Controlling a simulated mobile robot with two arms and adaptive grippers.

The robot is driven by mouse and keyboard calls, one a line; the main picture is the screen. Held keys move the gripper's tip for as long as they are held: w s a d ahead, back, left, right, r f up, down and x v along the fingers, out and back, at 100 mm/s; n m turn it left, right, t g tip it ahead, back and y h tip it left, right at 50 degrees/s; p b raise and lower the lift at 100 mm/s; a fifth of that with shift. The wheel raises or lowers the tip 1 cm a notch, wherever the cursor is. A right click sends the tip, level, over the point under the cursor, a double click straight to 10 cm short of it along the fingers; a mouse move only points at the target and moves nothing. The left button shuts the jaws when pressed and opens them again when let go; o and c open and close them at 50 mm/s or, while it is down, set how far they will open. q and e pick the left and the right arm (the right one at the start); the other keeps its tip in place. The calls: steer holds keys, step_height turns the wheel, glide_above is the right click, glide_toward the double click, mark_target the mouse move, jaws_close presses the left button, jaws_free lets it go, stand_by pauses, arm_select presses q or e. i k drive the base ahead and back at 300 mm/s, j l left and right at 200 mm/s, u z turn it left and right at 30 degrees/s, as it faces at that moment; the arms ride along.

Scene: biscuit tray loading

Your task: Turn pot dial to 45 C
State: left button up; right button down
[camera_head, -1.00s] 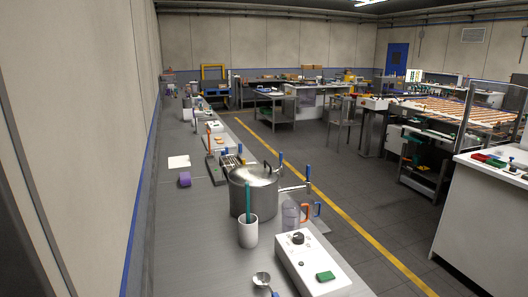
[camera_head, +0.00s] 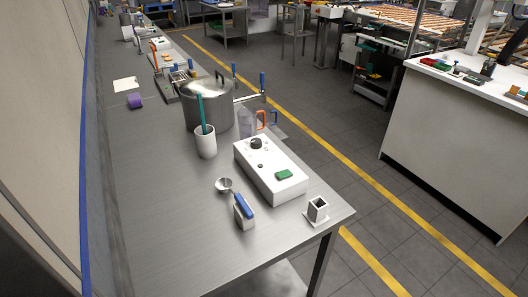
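A large steel pot (camera_head: 209,112) with a domed lid stands on the long metal table. In front of it, a white control box (camera_head: 272,173) lies near the table's right edge. A black round dial (camera_head: 256,143) sits on the far end of the box. A small dark knob (camera_head: 261,166) and a green button (camera_head: 284,174) sit nearer on its top. The dial's markings are too small to read. Neither of my grippers shows in the view.
A white cup (camera_head: 206,143) with a teal tool stands left of the box. A clear jug (camera_head: 248,121) stands behind it. A metal scoop (camera_head: 224,185), a blue-topped white block (camera_head: 244,210) and a small square holder (camera_head: 317,210) lie nearer. The table's front left is clear.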

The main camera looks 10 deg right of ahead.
mark_target(256, 143)
steer(key=i+l+u, duration=0.1)
steer(key=l+u, duration=0.65)
steer(key=l, duration=0.25)
